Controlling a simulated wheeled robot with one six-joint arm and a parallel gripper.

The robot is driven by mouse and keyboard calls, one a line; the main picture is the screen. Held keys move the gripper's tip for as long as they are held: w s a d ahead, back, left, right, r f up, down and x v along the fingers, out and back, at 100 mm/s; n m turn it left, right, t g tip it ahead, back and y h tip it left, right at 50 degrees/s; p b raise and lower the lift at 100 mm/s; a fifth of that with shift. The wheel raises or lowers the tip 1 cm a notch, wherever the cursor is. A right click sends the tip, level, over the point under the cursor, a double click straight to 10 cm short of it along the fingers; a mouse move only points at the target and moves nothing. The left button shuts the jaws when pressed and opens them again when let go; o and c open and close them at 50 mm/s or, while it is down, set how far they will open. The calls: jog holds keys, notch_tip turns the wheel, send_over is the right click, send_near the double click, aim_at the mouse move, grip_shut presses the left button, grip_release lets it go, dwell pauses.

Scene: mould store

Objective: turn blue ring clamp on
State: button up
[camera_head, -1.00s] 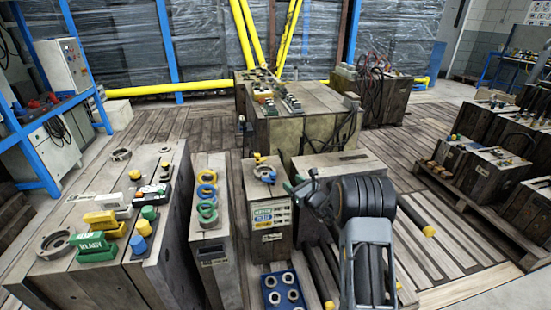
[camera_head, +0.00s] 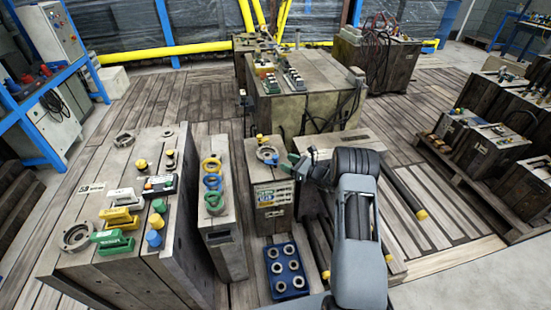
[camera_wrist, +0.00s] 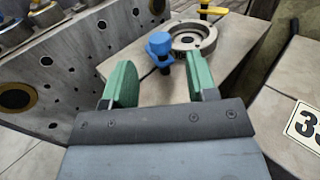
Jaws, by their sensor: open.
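A small block (camera_head: 270,190) with a printed label stands at the middle of the head view. On its top lies a grey metal ring (camera_head: 267,154), which the wrist view (camera_wrist: 208,38) shows more closely. A blue clamp (camera_wrist: 160,45) with a round-cornered head stands at the ring's near left edge. A yellow clamp (camera_wrist: 213,11) is at its far side. My gripper (camera_head: 291,165) is just right of the block's top, with green fingers. In the wrist view my gripper (camera_wrist: 161,82) is open and empty, its fingers apart, with the blue clamp beyond the gap between them, apart from both.
Left of the block, a narrow block (camera_head: 226,235) carries yellow, blue and green rings. A large block (camera_head: 95,215) further left holds colored handles and knobs. A blue tray (camera_head: 286,270) with metal rings lies in front. A plate numbered block (camera_wrist: 300,95) is close at right.

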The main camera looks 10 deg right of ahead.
aim_at(275, 156)
jog(key=x, duration=0.6)
jog(key=shift+w+a+b, duration=0.15)
jog(key=shift+a+b, duration=0.05)
jog(key=shift+b, duration=0.1)
jog(key=shift+c, duration=0.5)
jog(key=c, duration=0.8)
